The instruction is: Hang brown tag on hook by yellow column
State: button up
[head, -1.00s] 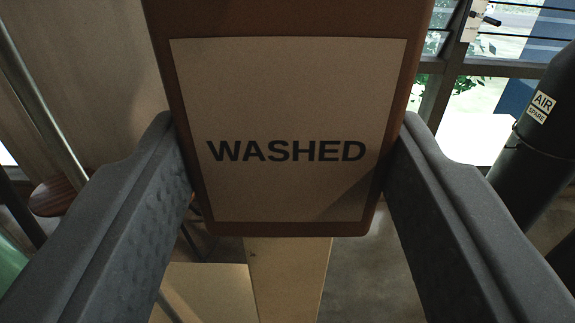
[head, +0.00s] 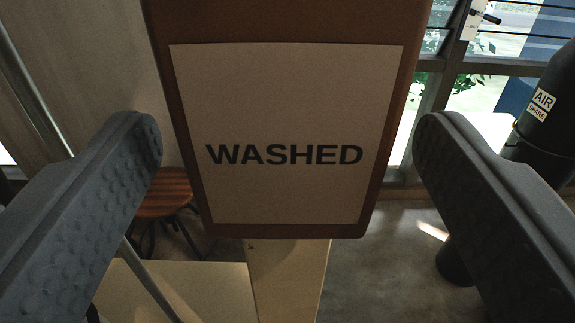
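The brown tag (head: 288,225) hangs upright in the middle of the head view, with a pale label reading "WASHED" facing me. Its top is cut off by the picture edge, so the hook and whatever holds the tag up are out of view. My gripper (head: 288,140) is open, with one finger on each side of the tag and a clear gap between each finger and the tag's edges. A pale yellowish post (head: 288,280) stands below and behind the tag; I cannot tell whether it is the yellow column.
A dark cylinder labelled "AIR SPARE" (head: 541,108) stands at the right, behind the right finger. A round wooden stool (head: 168,190) is behind the left finger. A pale flat surface (head: 190,288) lies low at left. Louvred windows (head: 500,70) are at the back right.

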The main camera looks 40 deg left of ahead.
jog(key=v, duration=0.7)
dwell(0.3)
jog(key=shift+d, duration=0.1)
jog(key=b+v, duration=0.3)
jog(key=v, duration=1)
jog(key=shift+s, duration=0.35)
jog(key=shift+d, duration=0.1)
